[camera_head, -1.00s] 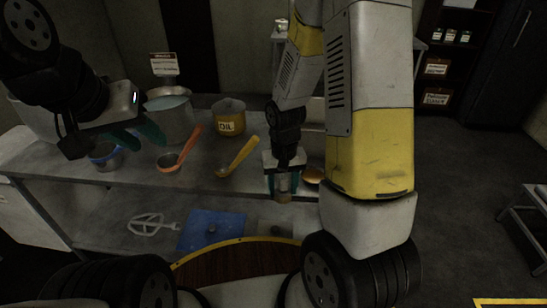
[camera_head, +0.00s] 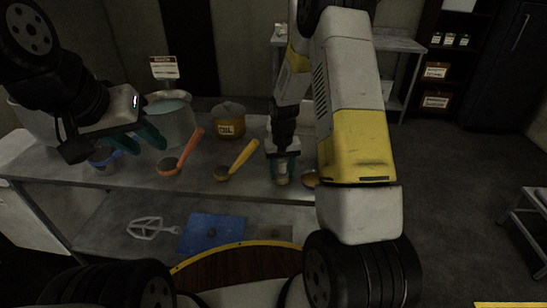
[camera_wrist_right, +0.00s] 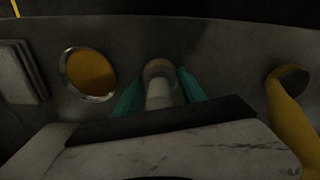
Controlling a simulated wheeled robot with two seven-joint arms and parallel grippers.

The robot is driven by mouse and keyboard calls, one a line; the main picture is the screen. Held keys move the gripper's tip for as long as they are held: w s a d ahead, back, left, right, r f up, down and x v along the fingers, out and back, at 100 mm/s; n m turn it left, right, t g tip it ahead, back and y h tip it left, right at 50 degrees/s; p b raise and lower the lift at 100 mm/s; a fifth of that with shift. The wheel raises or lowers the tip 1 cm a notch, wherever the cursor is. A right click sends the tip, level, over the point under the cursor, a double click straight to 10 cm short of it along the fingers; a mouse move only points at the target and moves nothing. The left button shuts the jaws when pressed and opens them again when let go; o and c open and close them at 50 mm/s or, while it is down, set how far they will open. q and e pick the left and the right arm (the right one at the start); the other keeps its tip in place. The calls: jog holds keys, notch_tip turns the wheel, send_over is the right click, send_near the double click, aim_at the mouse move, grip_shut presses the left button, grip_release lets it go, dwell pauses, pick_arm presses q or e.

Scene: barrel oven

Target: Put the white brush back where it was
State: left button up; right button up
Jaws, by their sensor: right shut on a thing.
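My right gripper (camera_head: 282,172) is shut on a pale, cylinder-like thing at the right part of the steel table (camera_head: 95,182). In the right wrist view this thing (camera_wrist_right: 159,88) stands between the teal fingers (camera_wrist_right: 160,95), whitish with a tan ring at its far end. I take it for the white brush; its bristles cannot be made out. Whether it touches the table is unclear. My left gripper (camera_head: 138,140) hangs open and empty over the left of the table, its teal fingers apart.
A yellow-handled ladle (camera_head: 236,160) and an orange-handled ladle (camera_head: 180,153) lie left of my right gripper. Behind are an OIL pot (camera_head: 228,122) and a metal pot (camera_head: 171,126). A small round bowl (camera_wrist_right: 88,72) with orange contents sits close to the right gripper.

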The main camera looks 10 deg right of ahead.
jog(key=shift+f, duration=0.2)
jog(key=o, duration=1.2)
notch_tip(320, 180, up, 12)
jog(key=shift+r, duration=0.2)
jog(key=s+a+r+t+y, duration=0.15)
jog(key=s+r+t, duration=0.25)
jog(key=s+r, duration=1.3)
jog(key=s, duration=0.1)
jog(key=s+r+t, duration=0.1)
jog(key=s+r, duration=0.1)
jog(key=s, duration=0.1)
jog(key=s+r+t, duration=0.1)
jog(key=s+r, duration=0.1)
jog(key=s, duration=0.1)
jog(key=shift+s+a+n+y, duration=0.15)
jog(key=shift+a+n+y, duration=0.2)
jog(key=shift+n, duration=0.05)
